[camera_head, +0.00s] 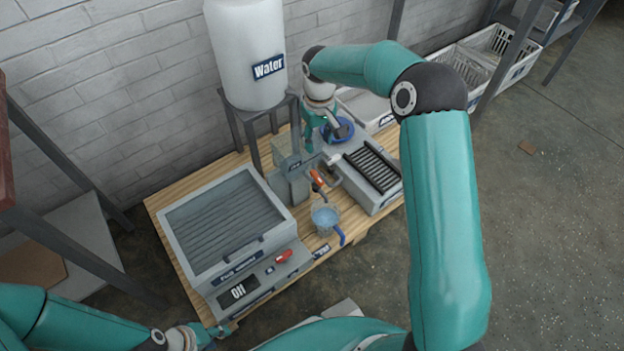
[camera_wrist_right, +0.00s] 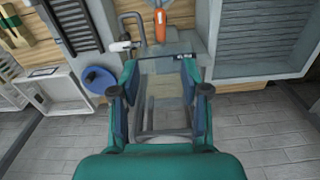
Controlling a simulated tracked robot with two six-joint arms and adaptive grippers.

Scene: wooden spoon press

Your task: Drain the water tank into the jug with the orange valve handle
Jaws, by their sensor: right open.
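The white water tank (camera_head: 245,50), labelled Water, stands on a dark metal stand at the back of the bench. The orange valve handle (camera_head: 318,180) sits on grey pipework in front of it; it also shows at the top of the right wrist view (camera_wrist_right: 160,22). The clear jug (camera_head: 325,217) with a blue handle stands below the valve and looks bluish inside. My right gripper (camera_head: 307,140) is behind the valve, apart from it; its open, empty fingers show in the right wrist view (camera_wrist_right: 160,95). My left gripper (camera_head: 212,332) is at the bench's front left corner, its fingers unclear.
A slatted grey unit (camera_head: 372,168) and a blue round part (camera_head: 338,130) lie right of the valve. White crates (camera_head: 495,45) stand at the back right.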

